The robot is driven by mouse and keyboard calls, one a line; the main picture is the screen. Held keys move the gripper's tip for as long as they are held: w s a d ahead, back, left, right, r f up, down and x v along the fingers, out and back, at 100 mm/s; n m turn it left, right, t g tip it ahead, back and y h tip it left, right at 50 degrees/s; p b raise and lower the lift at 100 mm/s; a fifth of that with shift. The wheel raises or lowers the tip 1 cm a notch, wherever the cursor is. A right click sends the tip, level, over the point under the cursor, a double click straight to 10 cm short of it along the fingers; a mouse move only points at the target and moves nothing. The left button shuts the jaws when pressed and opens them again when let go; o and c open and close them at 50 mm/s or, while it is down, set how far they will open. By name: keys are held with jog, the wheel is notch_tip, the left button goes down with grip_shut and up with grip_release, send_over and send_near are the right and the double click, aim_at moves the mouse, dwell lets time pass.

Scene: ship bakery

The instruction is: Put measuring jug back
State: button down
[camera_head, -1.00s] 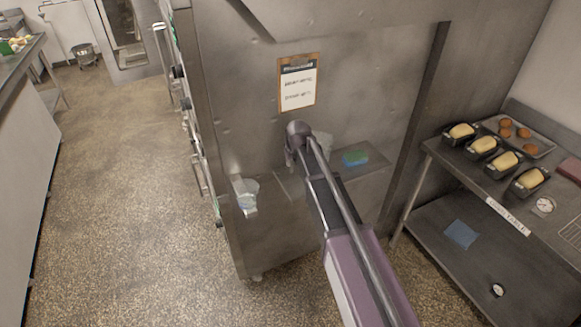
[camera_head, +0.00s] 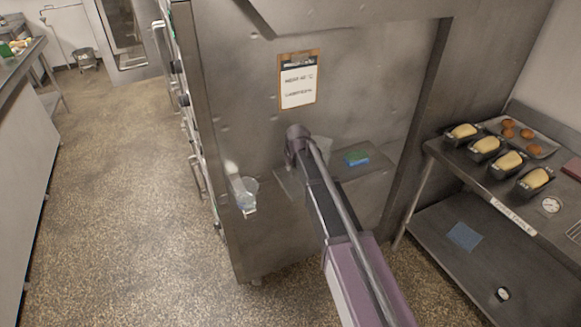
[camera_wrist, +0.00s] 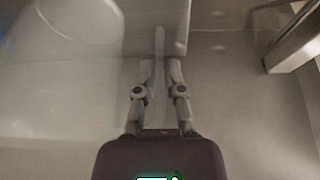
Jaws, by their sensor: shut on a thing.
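In the wrist view, a large clear rounded vessel, seemingly the measuring jug (camera_wrist: 60,65), fills the left side, its round rim near the top. My gripper (camera_wrist: 160,68) is shut on a thin upright bar beside it, apparently the jug's handle. In the head view, my arm reaches to the steel side panel (camera_head: 240,110), and my wrist hides the fingers. A pale translucent shape (camera_head: 323,147) shows just behind my wrist, above a small metal shelf (camera_head: 376,167). Another clear vessel (camera_head: 246,190) with a bluish bottom shows farther left; what supports it is unclear.
A clipboard (camera_head: 298,80) hangs above. At right, a steel table (camera_head: 440,160) holds several loaf tins and a tray (camera_head: 540,143) of buns. Open floor (camera_head: 110,180) lies at left.

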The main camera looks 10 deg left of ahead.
jog(key=shift+f, duration=0.1)
jog(key=c, duration=1.2)
grip_release()
jog(key=shift+f, duration=0.1)
jog(key=o, duration=0.5)
jog(key=shift+r, duration=0.25)
jog(key=p+v, duration=1.1)
jog(key=v, duration=0.1)
